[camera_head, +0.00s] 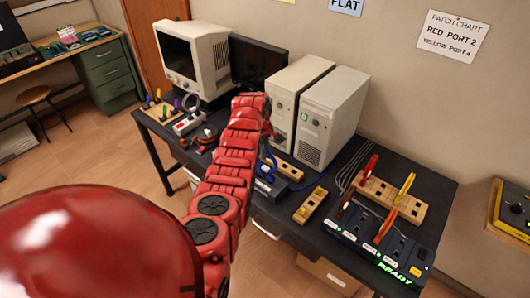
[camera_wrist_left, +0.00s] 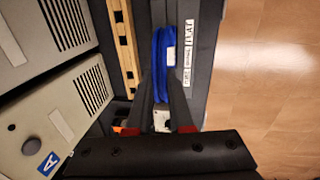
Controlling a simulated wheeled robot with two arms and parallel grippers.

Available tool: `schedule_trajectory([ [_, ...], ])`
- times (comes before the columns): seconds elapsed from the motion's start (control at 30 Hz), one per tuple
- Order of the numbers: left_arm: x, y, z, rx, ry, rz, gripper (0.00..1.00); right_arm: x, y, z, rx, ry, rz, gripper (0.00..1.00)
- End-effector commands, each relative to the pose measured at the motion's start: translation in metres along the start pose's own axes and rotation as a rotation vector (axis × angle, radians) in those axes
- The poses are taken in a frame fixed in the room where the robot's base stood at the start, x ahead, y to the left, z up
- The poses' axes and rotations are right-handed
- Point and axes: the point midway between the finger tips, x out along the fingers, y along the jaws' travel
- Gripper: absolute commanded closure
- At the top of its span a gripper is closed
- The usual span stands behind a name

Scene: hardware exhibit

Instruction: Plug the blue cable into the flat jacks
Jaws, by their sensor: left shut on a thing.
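In the head view the arm hides most of this gripper. Two short wooden jack blocks, one behind (camera_head: 290,171) and one in front (camera_head: 311,205), lie on the dark table. A "FLAT" sign (camera_head: 346,5) is on the wall above. My right gripper is not in view.
Two beige computer towers (camera_head: 333,115) stand behind the cable. A dark labelled box (camera_head: 270,188) is close to the gripper. A beige monitor (camera_head: 195,60) stands left.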

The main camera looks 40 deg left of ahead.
Motion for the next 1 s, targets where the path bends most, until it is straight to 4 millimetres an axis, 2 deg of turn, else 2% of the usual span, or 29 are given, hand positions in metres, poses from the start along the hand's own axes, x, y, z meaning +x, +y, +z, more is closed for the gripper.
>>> schedule_trajectory([
  [1.0,0.0071,-0.0012,0.0006,0.001,0.0,0.001,1.0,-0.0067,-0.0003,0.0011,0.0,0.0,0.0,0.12],
])
